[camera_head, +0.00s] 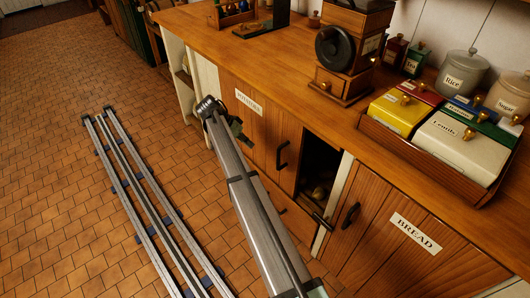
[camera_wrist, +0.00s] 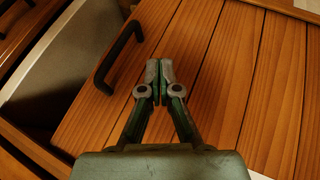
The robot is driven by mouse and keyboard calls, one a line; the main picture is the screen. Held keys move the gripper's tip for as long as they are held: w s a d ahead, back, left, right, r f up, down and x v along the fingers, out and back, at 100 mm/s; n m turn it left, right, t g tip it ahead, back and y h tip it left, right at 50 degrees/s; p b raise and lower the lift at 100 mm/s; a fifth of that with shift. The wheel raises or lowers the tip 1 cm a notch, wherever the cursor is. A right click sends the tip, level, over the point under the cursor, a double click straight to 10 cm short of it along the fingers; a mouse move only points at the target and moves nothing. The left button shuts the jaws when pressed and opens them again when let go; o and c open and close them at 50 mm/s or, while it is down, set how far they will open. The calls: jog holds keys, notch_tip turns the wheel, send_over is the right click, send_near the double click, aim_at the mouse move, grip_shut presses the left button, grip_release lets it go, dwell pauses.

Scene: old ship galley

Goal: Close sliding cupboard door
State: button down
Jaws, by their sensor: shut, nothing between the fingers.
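The wooden cupboard door (camera_head: 268,128) under the counter has vertical planks, a black bar handle (camera_head: 281,155) and a white POTATOES label (camera_head: 248,101). A dark opening (camera_head: 318,168) shows to its right, with some pale round things low inside. My gripper (camera_head: 247,139) is in front of the door's planks, left of the handle. In the wrist view, its fingertips (camera_wrist: 159,72) are shut together with nothing between them. The door (camera_wrist: 215,75) fills most of that view, and the handle (camera_wrist: 118,58) lies left of the fingertips, apart from them. Contact with the door cannot be told.
A BREAD door (camera_head: 385,240) with its own black handle (camera_head: 349,215) is right of the opening. A drawer front (camera_head: 285,207) is below. The counter (camera_head: 285,60) holds a coffee grinder (camera_head: 345,50) and a tray (camera_head: 430,155) of canisters. Floor rails (camera_head: 145,195) lie left.

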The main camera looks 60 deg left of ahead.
jog(key=w+d+f, duration=0.6)
jog(key=d+f, duration=0.1)
jog(key=shift+f+p, duration=0.35)
jog(key=shift+p, duration=0.1)
jog(key=shift+d, duration=0.1)
jog(key=shift+d, duration=0.15)
jog(key=w+d+b, duration=0.1)
jog(key=d, duration=1.6)
jog(key=shift+w, duration=0.25)
